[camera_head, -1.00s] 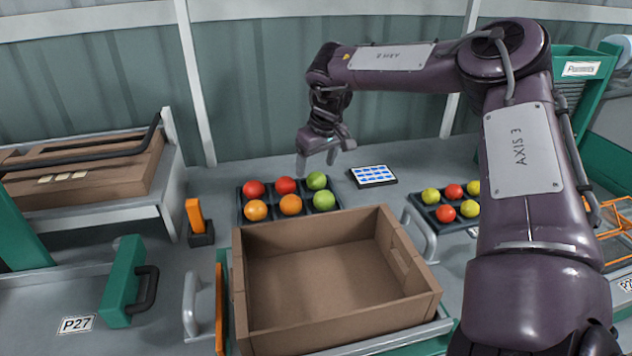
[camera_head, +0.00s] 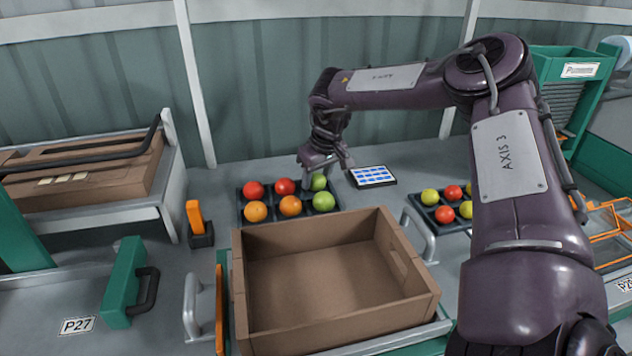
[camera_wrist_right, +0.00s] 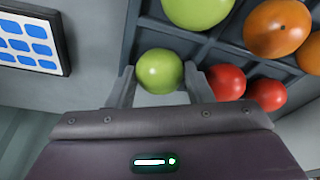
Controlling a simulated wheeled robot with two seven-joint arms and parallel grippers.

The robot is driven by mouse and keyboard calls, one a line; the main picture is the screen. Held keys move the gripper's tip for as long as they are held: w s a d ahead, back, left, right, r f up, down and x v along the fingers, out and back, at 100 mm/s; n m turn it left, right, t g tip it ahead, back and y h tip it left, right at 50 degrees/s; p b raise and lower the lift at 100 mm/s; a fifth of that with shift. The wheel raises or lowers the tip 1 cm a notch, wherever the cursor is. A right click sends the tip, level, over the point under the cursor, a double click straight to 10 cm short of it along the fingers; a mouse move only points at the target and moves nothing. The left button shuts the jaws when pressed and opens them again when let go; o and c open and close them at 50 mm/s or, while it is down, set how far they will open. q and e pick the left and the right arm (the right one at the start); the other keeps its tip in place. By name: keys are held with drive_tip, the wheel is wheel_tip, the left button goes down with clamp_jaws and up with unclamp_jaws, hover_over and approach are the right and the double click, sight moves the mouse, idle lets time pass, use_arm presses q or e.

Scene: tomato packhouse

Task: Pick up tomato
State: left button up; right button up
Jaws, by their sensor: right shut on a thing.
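A black compartment tray (camera_head: 240,217) holds red, orange and green tomatoes in two rows. My right gripper (camera_head: 318,184) is down at the back right compartment, its fingers on either side of a green tomato (camera_head: 319,182). In the right wrist view this green tomato (camera_wrist_right: 160,71) sits between the two fingertips of the gripper (camera_wrist_right: 161,84), which is shut on it. Beside it are a second green tomato (camera_wrist_right: 198,8), a red tomato (camera_wrist_right: 226,82) and an orange tomato (camera_wrist_right: 278,28). My left gripper is not in view.
An empty brown box (camera_head: 335,316) stands in front of the tray. A panel with blue cells (camera_head: 373,176) lies right of the tray. A second tray (camera_head: 432,217) with yellow-green and red tomatoes is further right. An orange-handled item (camera_head: 195,217) stands at left.

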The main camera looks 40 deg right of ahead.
sight(317, 175)
drive_tip(key=shift+r, duration=0.1)
